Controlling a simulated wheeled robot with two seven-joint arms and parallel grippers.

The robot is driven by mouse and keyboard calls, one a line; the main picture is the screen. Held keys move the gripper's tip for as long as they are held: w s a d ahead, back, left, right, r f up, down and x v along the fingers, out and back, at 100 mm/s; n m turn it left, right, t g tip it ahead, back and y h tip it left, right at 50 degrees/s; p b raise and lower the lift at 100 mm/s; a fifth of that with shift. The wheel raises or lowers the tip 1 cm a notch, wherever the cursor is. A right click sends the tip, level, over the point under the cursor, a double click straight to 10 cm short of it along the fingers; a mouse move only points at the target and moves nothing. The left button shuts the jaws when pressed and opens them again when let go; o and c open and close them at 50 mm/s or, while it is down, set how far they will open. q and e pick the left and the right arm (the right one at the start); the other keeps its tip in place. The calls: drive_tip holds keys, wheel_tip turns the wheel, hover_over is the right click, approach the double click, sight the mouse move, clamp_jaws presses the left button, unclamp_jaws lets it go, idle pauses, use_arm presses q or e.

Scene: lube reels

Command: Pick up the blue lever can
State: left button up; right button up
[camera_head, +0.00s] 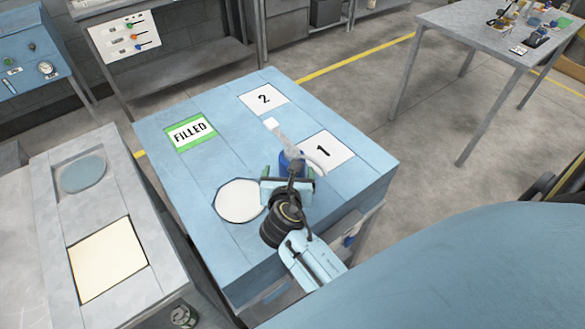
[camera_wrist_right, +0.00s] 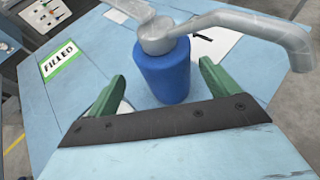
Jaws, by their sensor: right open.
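The blue lever can (camera_wrist_right: 164,74) stands upright on the light blue table, with a grey metal top, a lever and a bent spout. In the head view the can (camera_head: 289,161) is partly hidden behind my right gripper (camera_head: 288,187), close to the card marked 1. In the right wrist view my right gripper (camera_wrist_right: 160,95) is open, its green fingers apart on either side of the can's lower part. No grip on the can shows. My left gripper is not in view.
The table (camera_head: 235,160) bears a green-edged FILLED label (camera_head: 190,132), a card marked 2 (camera_head: 264,98), a card marked 1 (camera_head: 326,150) and a white round disc (camera_head: 240,200). A grey bench (camera_head: 55,215) stands left. Another table (camera_head: 480,40) with small items stands far right.

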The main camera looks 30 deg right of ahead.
drive_tip(key=x, duration=0.5)
drive_tip(key=shift+s+d+b, duration=0.2)
drive_tip(key=shift+b, duration=0.1)
